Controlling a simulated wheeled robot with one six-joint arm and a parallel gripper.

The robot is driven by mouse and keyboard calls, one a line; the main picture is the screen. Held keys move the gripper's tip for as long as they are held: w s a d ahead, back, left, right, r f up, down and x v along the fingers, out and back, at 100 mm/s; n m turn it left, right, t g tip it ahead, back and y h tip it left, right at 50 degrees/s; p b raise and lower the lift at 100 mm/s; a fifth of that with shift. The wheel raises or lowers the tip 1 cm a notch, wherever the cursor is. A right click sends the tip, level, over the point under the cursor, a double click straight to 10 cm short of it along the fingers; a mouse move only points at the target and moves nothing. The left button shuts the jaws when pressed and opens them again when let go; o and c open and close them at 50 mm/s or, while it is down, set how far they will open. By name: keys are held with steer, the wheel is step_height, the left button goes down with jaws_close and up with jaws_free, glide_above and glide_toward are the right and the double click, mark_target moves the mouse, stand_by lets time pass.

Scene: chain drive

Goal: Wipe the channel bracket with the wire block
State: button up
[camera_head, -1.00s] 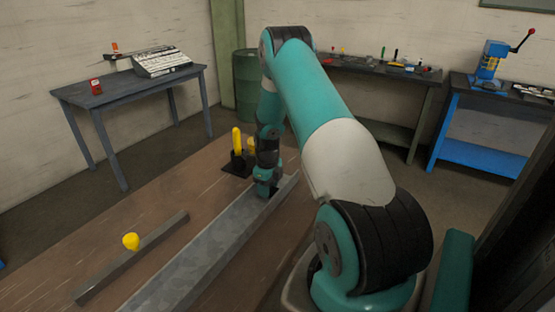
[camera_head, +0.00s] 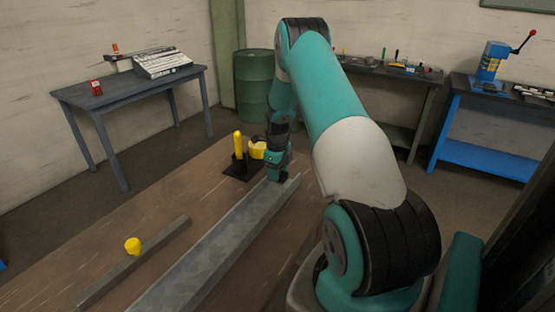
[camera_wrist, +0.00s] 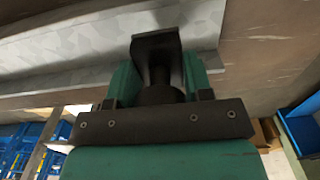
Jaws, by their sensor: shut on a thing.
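The channel bracket (camera_head: 222,245) is a long grey metal channel lying along the brown table. It also fills much of the upper wrist view (camera_wrist: 70,45). My gripper (camera_head: 277,176) is pointed down at the bracket's far end. In the wrist view its green fingers (camera_wrist: 158,85) are shut on a black, flared piece (camera_wrist: 157,47), which I take to be the wire block. The block's working face is hidden, and I cannot tell whether it touches the bracket.
A black stand (camera_head: 240,168) with a yellow handle (camera_head: 238,145) and a yellow-topped thing (camera_head: 257,150) stand close left of my gripper. Bare tabletop (camera_head: 175,205) lies between.

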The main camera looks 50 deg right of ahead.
steer(key=shift+r+p, duration=0.75)
steer(key=shift+r, duration=0.85)
